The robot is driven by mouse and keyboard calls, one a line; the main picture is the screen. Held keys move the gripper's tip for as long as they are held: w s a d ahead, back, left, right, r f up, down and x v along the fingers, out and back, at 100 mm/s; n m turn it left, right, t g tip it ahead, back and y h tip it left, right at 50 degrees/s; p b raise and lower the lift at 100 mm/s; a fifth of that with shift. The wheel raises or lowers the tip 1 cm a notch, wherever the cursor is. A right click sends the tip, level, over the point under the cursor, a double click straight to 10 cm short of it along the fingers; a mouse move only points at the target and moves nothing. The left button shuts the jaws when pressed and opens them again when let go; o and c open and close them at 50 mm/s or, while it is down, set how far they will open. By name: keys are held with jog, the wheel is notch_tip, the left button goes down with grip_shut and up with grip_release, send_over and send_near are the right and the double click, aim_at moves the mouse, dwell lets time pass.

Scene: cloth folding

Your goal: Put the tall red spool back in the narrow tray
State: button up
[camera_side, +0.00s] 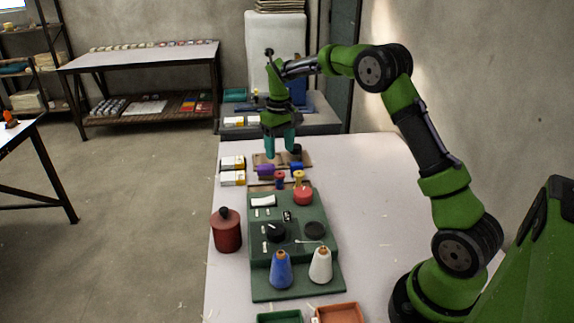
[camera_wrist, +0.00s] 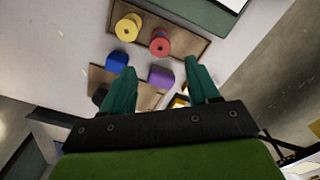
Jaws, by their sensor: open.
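A red spool (camera_side: 280,177) stands beside a yellow spool (camera_side: 298,177), just beyond the green workstation. In the wrist view the red spool (camera_wrist: 160,44) and the yellow spool (camera_wrist: 128,27) are on a narrow brown wooden tray (camera_wrist: 190,42); the red one is towards its right end. My gripper (camera_side: 281,151) points down over the farther wooden tray (camera_side: 305,158), beyond the red spool. In the wrist view my gripper (camera_wrist: 160,70) has its teal fingers apart with nothing held between them. The undersides of the spools are hidden.
A purple spool (camera_side: 265,170), a blue spool (camera_side: 297,166) and a black spool (camera_side: 295,150) are near my fingers. The green workstation (camera_side: 325,278) carries blue and white thread cones. A dark red canister (camera_side: 227,232) stands at its left. The white tabletop (camera_side: 370,190) is clear at right.

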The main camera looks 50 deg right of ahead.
jog(key=s+a+r+t, duration=0.4)
jog(key=s+a+r, duration=0.7)
jog(key=r, duration=0.2)
jog(key=s+a+f+m+t+y, duration=0.1)
jog(key=s+a, duration=0.2)
jog(key=s, duration=0.4)
jog(key=s+a+t+y, duration=0.1)
jog(key=s+a+t, duration=0.1)
jog(key=s, duration=0.6)
jog(key=shift+a+f+m, duration=0.35)
jog(key=shift+a+m, duration=0.05)
jog(key=shift+a, duration=0.45)
